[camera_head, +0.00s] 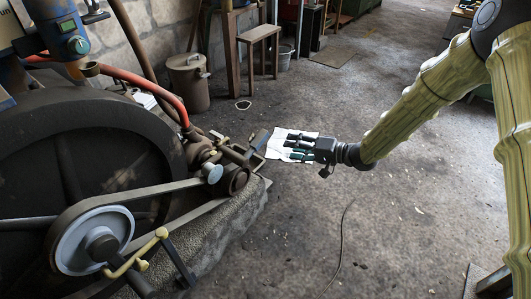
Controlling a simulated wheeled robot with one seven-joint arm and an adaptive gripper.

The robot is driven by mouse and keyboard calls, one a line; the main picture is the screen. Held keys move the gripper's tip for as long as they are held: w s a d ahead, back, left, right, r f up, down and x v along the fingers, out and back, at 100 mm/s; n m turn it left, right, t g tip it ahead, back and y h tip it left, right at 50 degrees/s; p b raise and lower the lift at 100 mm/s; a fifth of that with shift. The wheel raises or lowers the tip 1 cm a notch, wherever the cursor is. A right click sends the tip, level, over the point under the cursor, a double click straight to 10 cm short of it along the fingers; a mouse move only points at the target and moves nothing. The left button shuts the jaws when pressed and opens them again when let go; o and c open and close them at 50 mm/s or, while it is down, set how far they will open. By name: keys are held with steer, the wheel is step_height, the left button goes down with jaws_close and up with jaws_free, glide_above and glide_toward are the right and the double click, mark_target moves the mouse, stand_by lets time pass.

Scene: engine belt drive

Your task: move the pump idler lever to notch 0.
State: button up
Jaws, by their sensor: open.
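The engine belt drive fills the left side of the head view. A flat belt (165,190) runs from a pale grey pulley (78,243) toward a small dark pulley (235,181). A yellow bent lever (135,257) with a rounded end stands in front of the pale pulley; it looks like the pump idler lever, but I cannot be sure. Its notches are too small to tell. My gripper (288,149) is open and empty, pointing left, to the right of the machine. It is apart from the yellow lever, which lies lower left of it.
A large dark flywheel (75,140) and a red hose (160,90) are at left. The machine stands on a stone block (225,230). A white sheet with dark items (281,150) shows behind my gripper. A lidded can (189,85) and wooden stool (259,38) stand behind. The floor at centre is mostly clear.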

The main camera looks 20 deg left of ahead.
mark_target(263, 140)
steer(key=shift+g, duration=0.3)
steer(key=b+x, duration=0.1)
steer(key=x, duration=0.2)
steer(key=b+x, duration=0.2)
steer(key=x, duration=0.1)
steer(key=r+b+x, duration=0.1)
steer(key=x, duration=0.3)
steer(key=shift+w+a+f, duration=0.1)
steer(key=shift+w+a, duration=0.1)
steer(key=shift+w, duration=0.05)
steer(key=shift+w+a+f+b, duration=0.1)
steer(key=shift+a+b, duration=0.25)
steer(key=shift+a, duration=0.4)
jaws_close()
